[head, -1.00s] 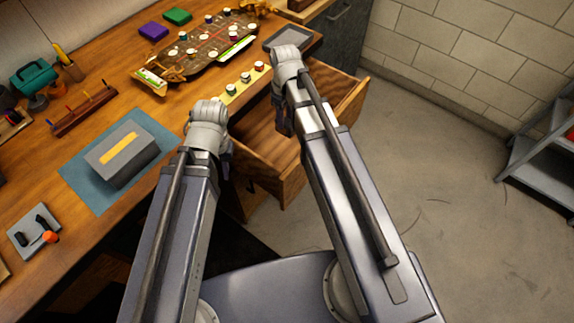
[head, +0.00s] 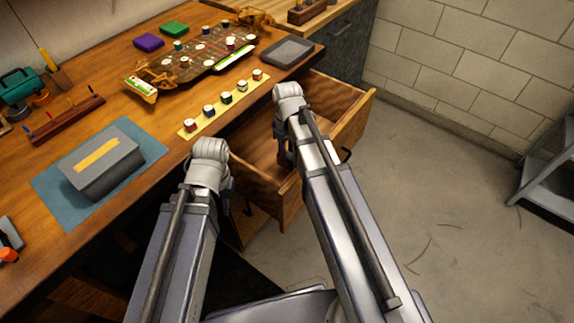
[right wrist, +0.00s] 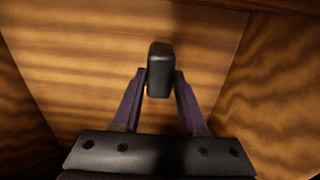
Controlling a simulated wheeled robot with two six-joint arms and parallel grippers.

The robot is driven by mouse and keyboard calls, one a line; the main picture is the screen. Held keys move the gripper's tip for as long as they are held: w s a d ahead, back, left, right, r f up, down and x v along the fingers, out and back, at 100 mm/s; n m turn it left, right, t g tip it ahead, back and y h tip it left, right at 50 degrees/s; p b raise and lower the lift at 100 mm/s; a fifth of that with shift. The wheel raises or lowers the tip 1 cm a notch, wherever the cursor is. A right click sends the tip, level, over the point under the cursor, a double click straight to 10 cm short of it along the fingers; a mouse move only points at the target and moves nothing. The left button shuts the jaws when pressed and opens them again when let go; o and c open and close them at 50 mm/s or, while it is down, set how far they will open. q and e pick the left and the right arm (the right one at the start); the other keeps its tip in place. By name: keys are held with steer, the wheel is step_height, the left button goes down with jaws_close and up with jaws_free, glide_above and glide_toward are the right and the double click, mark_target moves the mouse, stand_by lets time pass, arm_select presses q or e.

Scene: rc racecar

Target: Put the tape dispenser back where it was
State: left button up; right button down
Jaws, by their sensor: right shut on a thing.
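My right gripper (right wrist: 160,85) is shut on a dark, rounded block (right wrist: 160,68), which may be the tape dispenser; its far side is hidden. In the head view my right gripper (head: 284,155) reaches down into the open wooden drawer (head: 352,115), and the block is hidden there by the arm. The right wrist view shows the drawer's bare wooden floor (right wrist: 100,60) around the block. I cannot tell whether the block touches it. My left gripper (head: 224,188) hangs by the drawer's left front side, its fingers mostly hidden by the arm.
The bench holds a grey box with a yellow strip (head: 110,172) on a blue mat (head: 60,208), a yellow strip with several small pots (head: 190,129), a large game-like board (head: 190,66), and a grey tray (head: 285,52) by the edge. A grey shelf (head: 548,180) stands right.

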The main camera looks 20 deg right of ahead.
mark_target(287, 154)
step_height(287, 154, down, 4)
steer(key=b, duration=0.3)
steer(key=shift+r+b, duration=0.2)
steer(key=shift+b, duration=0.1)
steer(key=shift+f, duration=0.25)
steer(key=shift+c, duration=2.2)
jaws_free()
steer(key=shift+r, duration=0.1)
steer(key=shift+r, duration=0.1)
step_height(287, 154, up, 12)
steer(key=p, duration=1.2)
